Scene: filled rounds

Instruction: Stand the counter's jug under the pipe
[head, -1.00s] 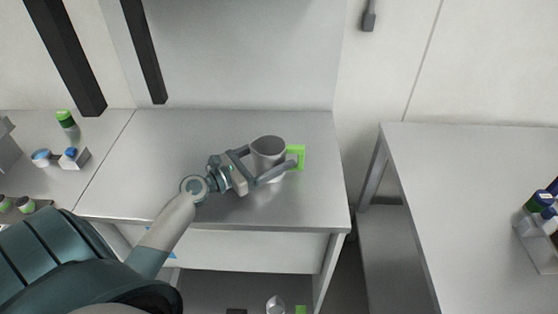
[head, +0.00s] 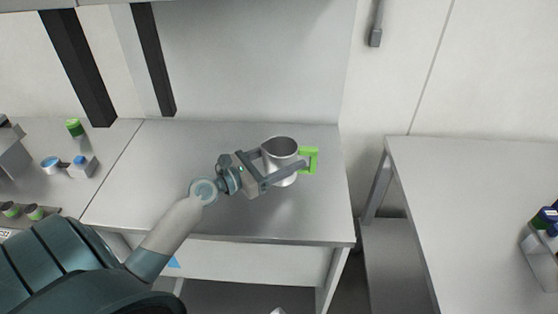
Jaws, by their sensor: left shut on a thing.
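A grey metal jug (head: 281,150) with a bright green handle (head: 313,160) is upright at the right part of the metal counter (head: 160,165). Its open top faces up and its handle points right. My left gripper (head: 284,163) comes in from the left with its two fingers around the jug's body, shut on it. I cannot tell whether the jug's base touches the counter. A grey pipe-like fitting (head: 376,30) hangs on the wall at the upper right; I cannot tell if it is the pipe. My right gripper is not in view.
A second table (head: 480,200) stands at the right, with a gap between it and the counter. A caddy of bottles (head: 540,240) is at its right edge. Small containers and a green-capped bottle (head: 74,128) stand at the left. The counter around the jug is clear.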

